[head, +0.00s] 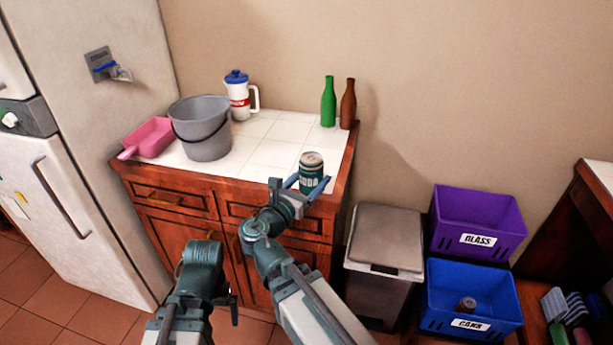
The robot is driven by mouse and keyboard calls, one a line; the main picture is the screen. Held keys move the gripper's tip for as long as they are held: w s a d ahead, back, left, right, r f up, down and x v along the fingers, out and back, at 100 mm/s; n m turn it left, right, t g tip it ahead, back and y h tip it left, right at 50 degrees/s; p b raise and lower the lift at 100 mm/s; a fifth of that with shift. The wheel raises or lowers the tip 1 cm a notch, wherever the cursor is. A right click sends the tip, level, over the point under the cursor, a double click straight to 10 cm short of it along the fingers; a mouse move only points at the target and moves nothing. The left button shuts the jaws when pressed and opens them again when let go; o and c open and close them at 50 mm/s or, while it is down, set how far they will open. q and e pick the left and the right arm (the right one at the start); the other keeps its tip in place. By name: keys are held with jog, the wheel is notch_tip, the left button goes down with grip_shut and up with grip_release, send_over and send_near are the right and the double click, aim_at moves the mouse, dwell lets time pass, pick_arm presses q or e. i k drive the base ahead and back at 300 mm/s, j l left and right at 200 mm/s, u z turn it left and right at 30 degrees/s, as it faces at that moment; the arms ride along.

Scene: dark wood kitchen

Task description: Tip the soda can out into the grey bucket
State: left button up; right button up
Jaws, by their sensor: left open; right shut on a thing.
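The soda can (311,169) is green with a pale label band and stands upright at the front right of the tiled counter. My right gripper (309,184) is shut on its lower part. Whether the can touches the counter is hard to tell. The grey bucket (205,135) stands upright on the counter to the left of the can, its dark handle hanging at the front. Its inside bottom is hidden. My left gripper (234,307) is low in front of the cabinet, away from the can and bucket; its fingers are mostly hidden behind its own arm.
A pink dustpan (150,138) lies left of the bucket. A white jug (239,97) stands behind it. Green (328,104) and brown (347,104) bottles stand at the back right. Bare counter (262,150) lies between bucket and can. A pedal bin (385,242) and purple (475,215) and blue (468,290) crates stand right.

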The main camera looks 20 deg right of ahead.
aim_at(202, 124)
jog(key=i+j+u, duration=0.15)
jog(key=j, duration=0.25)
jog(key=i+j+u, duration=0.1)
jog(key=i+j, duration=0.15)
jog(key=i+j+u, duration=0.15)
jog(key=j, duration=0.3)
jog(key=i+j, duration=0.05)
